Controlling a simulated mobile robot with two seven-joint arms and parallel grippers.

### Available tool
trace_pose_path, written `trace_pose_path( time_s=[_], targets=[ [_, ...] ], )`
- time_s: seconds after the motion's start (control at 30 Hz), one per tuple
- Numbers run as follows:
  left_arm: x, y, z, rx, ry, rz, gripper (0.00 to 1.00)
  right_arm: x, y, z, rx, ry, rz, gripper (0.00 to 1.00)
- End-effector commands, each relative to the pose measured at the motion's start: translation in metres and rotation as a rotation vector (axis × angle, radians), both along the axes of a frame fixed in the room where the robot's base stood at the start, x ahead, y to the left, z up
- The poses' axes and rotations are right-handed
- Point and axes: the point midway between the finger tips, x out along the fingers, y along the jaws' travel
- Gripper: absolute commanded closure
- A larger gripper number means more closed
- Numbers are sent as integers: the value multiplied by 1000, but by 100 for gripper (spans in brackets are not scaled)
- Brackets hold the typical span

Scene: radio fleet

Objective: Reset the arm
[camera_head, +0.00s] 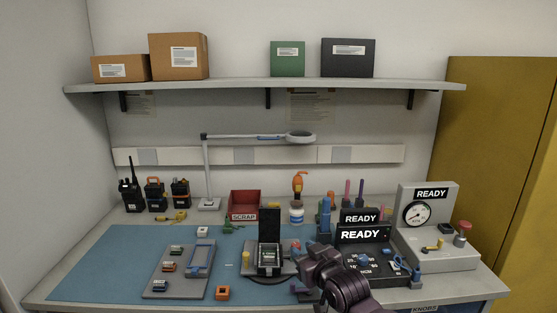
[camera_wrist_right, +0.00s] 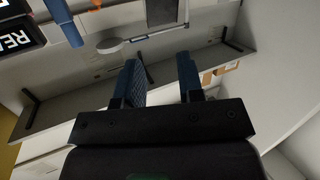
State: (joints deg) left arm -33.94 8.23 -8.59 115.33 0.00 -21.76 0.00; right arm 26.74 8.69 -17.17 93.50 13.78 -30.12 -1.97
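My right arm (camera_head: 340,282) reaches in from the bottom right of the head view, in front of the black READY station; its fingertips are hard to make out there. In the right wrist view my right gripper (camera_wrist_right: 160,80) shows two blue fingers spread apart with nothing between them. That view looks toward the lamp and shelf. My left arm and gripper are not in view. An open black case (camera_head: 269,258) stands on the blue mat (camera_head: 105,262), just left of my right arm.
A grey tray (camera_head: 167,288) with small parts lies left on the mat. Radios (camera_head: 130,195), a red SCRAP bin (camera_head: 244,204) and a lamp (camera_head: 207,175) stand behind. A gauge station (camera_head: 440,258) stands right. A shelf (camera_head: 230,87) with boxes hangs above. The mat's left part is clear.

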Motion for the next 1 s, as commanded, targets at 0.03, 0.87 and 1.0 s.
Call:
trace_pose_path(
  time_s=[0.03,0.87,1.0],
  targets=[
    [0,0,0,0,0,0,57,-14,-14,-11,11,-8,-28,65],
    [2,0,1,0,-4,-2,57,-281,-191,-183,-88,231,-389,65],
    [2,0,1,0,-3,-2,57,-332,-205,-216,-108,335,-421,65]
  ],
)
